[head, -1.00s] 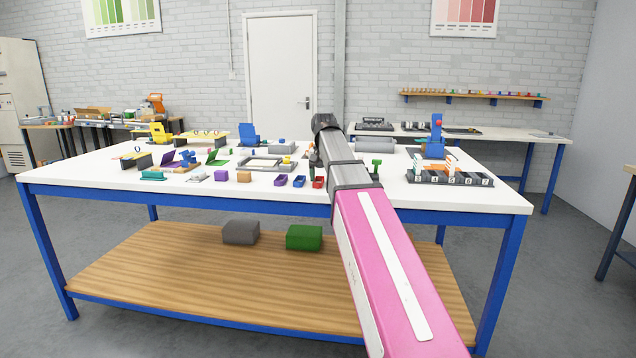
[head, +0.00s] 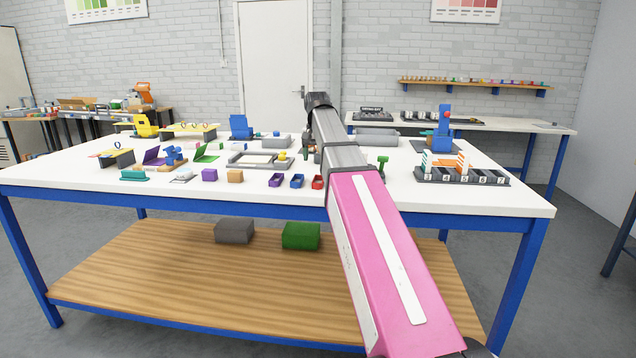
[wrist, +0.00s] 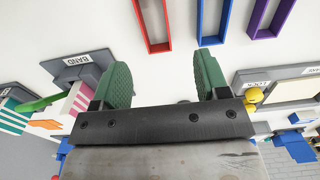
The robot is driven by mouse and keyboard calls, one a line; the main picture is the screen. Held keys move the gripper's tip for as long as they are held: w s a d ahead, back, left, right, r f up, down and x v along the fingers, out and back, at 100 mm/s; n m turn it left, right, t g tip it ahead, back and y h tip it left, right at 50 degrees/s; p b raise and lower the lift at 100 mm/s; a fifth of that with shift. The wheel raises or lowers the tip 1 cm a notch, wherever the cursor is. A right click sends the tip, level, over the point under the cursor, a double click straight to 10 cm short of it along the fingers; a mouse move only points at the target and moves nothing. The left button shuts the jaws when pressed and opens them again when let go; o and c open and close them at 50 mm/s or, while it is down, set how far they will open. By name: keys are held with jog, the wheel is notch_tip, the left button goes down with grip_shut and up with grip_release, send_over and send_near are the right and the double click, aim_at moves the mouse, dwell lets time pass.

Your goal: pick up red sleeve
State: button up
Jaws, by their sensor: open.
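The red sleeve (head: 317,182) is a small, narrow, open rectangular piece near the table's front edge, just left of my pink arm in the head view. In the wrist view the red sleeve (wrist: 157,47) shows at the top as a red outline, partly cut off by the frame. My gripper (wrist: 163,66) has two green fingers spread apart with nothing between them. The sleeve's near end lies beyond the gap between the fingers, apart from them. In the head view the fingers are mostly hidden by my arm.
A blue sleeve (head: 297,181) and a purple sleeve (head: 276,180) stand close to the left of the red one. A numbered rack (head: 462,178) is at the right. A green upright piece (head: 382,165) stands right of my arm. The white tabletop (head: 420,200) is bare along its front right.

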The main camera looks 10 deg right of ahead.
aim_at(319, 177)
jog(key=shift+s+d+f, duration=0.1)
jog(key=shift+d+f, duration=0.05)
jog(key=shift+f, duration=1.85)
jog(key=shift+s+d+f, duration=0.1)
jog(key=shift+d+f, duration=0.05)
jog(key=shift+f, duration=1.8)
jog(key=c, duration=0.8)
